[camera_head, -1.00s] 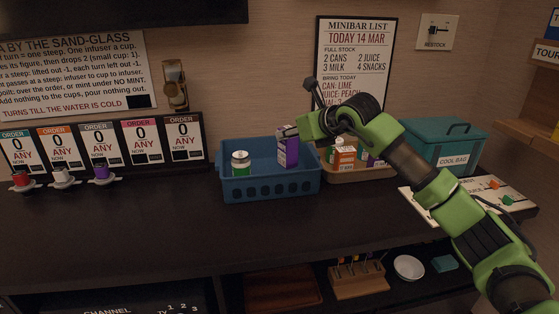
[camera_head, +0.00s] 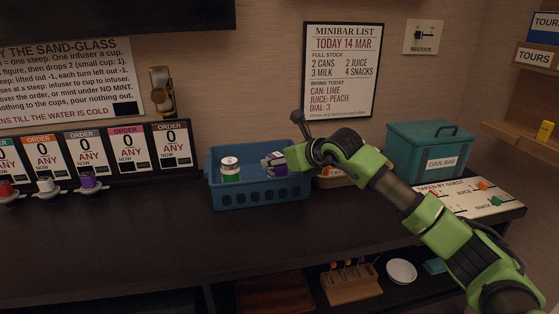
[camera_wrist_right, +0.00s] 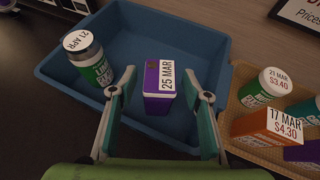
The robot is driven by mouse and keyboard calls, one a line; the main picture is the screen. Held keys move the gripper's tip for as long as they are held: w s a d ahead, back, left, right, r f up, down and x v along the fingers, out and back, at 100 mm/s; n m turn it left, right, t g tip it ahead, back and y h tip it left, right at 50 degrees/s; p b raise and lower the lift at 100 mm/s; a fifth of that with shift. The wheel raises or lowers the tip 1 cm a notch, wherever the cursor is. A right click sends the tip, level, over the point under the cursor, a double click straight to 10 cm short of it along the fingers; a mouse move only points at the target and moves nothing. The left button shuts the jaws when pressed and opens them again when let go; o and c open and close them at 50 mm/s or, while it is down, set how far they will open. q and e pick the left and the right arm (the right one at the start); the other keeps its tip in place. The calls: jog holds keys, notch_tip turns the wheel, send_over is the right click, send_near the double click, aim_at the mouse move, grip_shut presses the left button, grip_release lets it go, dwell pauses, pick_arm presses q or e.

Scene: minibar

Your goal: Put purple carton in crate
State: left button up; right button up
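The purple carton (camera_head: 278,170) is inside the blue crate (camera_head: 262,192), near its right side, and looks upright. In the right wrist view the carton (camera_wrist_right: 158,88) shows a white "25 MAR" label, with the blue crate (camera_wrist_right: 185,42) around it. My right gripper (camera_wrist_right: 160,78) is above the carton, its fingers spread with a visible gap on each side. In the head view my right gripper (camera_head: 272,160) partly hides the carton. My left gripper is in neither view.
A green-and-white can (camera_head: 230,170) stands at the left in the crate. A tan tray (camera_wrist_right: 247,112) with a can and cartons sits right of the crate. A teal cool bag (camera_head: 430,150) stands farther right. The counter in front is clear.

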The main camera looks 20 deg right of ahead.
dwell(0.3)
jog(key=v, duration=1.2)
jog(key=shift+a, duration=0.1)
